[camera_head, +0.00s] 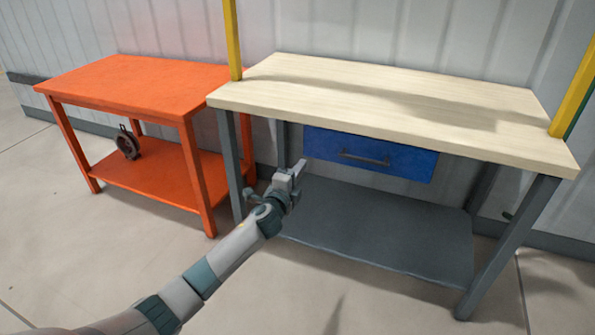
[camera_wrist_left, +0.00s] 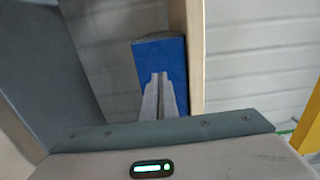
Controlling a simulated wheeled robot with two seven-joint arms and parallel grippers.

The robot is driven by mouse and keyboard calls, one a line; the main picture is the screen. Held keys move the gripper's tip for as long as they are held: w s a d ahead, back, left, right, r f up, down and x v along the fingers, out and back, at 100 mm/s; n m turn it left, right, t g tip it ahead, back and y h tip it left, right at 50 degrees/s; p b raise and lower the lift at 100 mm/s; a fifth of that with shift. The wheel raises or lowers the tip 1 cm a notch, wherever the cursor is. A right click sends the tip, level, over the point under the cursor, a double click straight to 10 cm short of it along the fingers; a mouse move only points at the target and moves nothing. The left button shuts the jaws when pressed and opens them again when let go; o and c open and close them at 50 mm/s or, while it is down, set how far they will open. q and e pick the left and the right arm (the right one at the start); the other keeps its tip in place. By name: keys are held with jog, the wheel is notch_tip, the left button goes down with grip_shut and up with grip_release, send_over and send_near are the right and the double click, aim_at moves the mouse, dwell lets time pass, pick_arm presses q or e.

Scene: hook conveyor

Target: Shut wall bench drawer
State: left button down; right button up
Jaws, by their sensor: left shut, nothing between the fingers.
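The wall bench (camera_head: 420,105) has a pale wooden top and grey legs. Its blue drawer (camera_head: 405,165), with a dark bar handle (camera_head: 364,159), sits right under the front edge of the top. No gap or drawer interior shows, and the front looks about level with the bench edge. My left gripper (camera_head: 298,168) is shut and empty, in front of the bench near the drawer's left end. In the left wrist view the closed fingers (camera_wrist_left: 159,78) overlap the blue drawer front (camera_wrist_left: 160,55); contact cannot be told. My right gripper is out of view.
An orange table (camera_head: 130,85) stands to the left, with a dark round object (camera_head: 127,143) on its lower shelf. The bench's grey lower shelf (camera_head: 380,225) is empty. Yellow posts (camera_head: 232,40) rise at both bench ends. The floor in front is clear.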

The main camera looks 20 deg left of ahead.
pick_arm(q)
jog(key=shift+s, duration=1)
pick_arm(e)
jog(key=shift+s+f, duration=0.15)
